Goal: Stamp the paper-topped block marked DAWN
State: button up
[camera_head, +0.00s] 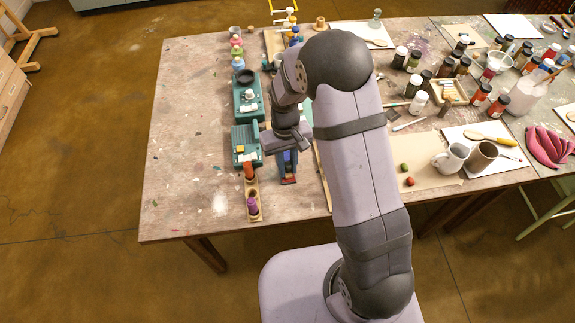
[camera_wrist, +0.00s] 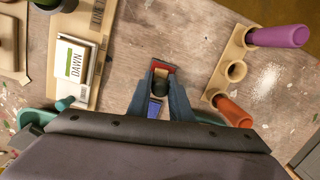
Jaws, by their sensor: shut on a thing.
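A block (camera_wrist: 73,62) with a white paper top marked DAWN, edged in green, lies in a pale wooden tray (camera_wrist: 99,43) at the left of the wrist view. I cannot make it out in the head view. My gripper (camera_wrist: 157,88) is shut on a stamp with a blue handle (camera_wrist: 153,108) and a dark round end. The dark end is over a small red-rimmed pad (camera_wrist: 163,66); I cannot tell whether they touch. The head view shows my gripper (camera_head: 288,148) low over the table with the red pad (camera_head: 289,181) beneath it.
A pale wooden rack (camera_wrist: 224,82) holds a purple handle (camera_wrist: 278,36) and an orange handle (camera_wrist: 234,112), with an empty hole between them. Teal devices (camera_head: 245,145) stand left of my gripper in the head view. The table's left side is clear; paint bottles crowd the right.

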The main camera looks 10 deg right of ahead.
jog(key=shift+s, duration=0.1)
jog(key=shift+r+p, duration=3.1)
jog(key=shift+r, duration=0.4)
jog(key=w+d+r+p, duration=0.1)
jog(key=d+r+p, duration=0.1)
jog(key=d, duration=1.3)
jog(key=shift+w+r, duration=0.15)
jog(key=shift+w, duration=0.15)
jog(key=shift+f+b, duration=2.6)
jog(key=shift+f, duration=0.45)
